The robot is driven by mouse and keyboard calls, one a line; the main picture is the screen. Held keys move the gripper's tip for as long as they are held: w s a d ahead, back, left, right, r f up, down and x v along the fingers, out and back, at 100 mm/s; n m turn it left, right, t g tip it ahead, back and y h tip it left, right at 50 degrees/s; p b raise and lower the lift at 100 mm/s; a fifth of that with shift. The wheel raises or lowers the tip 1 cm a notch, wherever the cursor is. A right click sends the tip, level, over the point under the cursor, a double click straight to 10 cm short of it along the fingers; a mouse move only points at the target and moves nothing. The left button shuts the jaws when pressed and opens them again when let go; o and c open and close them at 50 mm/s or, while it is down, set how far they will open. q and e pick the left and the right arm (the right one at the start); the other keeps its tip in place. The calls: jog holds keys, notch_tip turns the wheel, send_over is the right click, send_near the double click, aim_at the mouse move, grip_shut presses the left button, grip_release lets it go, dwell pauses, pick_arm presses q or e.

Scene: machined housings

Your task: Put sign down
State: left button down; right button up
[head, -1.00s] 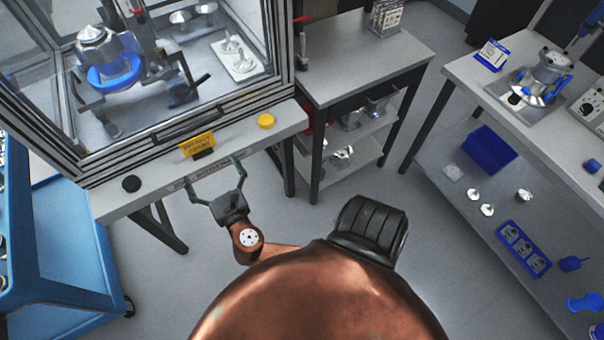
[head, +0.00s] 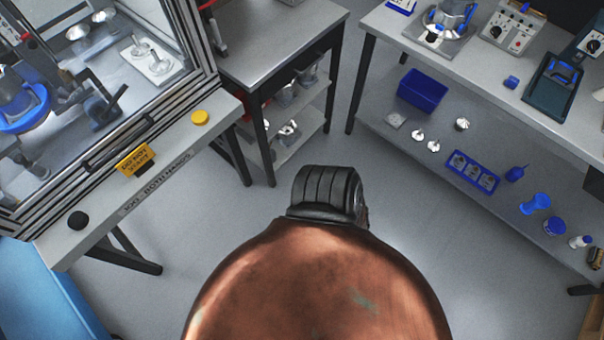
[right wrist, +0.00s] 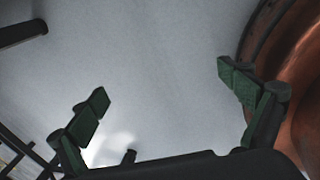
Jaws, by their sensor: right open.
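A yellow sign (head: 134,158) with dark lettering is on the pale front ledge (head: 185,146) of the glazed machine, at the left of the head view. A small dark part shows just below it, and no gripper touches it there. My right gripper (right wrist: 164,90) shows in the right wrist view with its green-padded fingers wide apart. Nothing is between them, and the grey floor lies beyond. Neither gripper is in the head view. A blue and white sign (head: 402,5) at the top edge is partly cut off.
The ledge also carries a yellow button (head: 200,117) and a black knob (head: 77,220). A grey side table (head: 275,50) stands beside the machine. A long workbench (head: 480,70) with a lower shelf of blue parts is at the right. Open floor lies between.

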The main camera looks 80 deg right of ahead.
jog(key=s+f+m+g, duration=0.1)
jog(key=s+f+m, duration=0.2)
jog(key=s, duration=0.7)
jog(key=s+f+m+g+y, duration=0.1)
jog(key=s+f+m, duration=0.2)
jog(key=s+m, duration=0.3)
jog(key=s, duration=0.5)
jog(key=shift+g, duration=0.3)
jog(key=shift+s, duration=0.1)
jog(key=shift+w+r+p, duration=0.35)
jog(key=shift+r+p, duration=0.5)
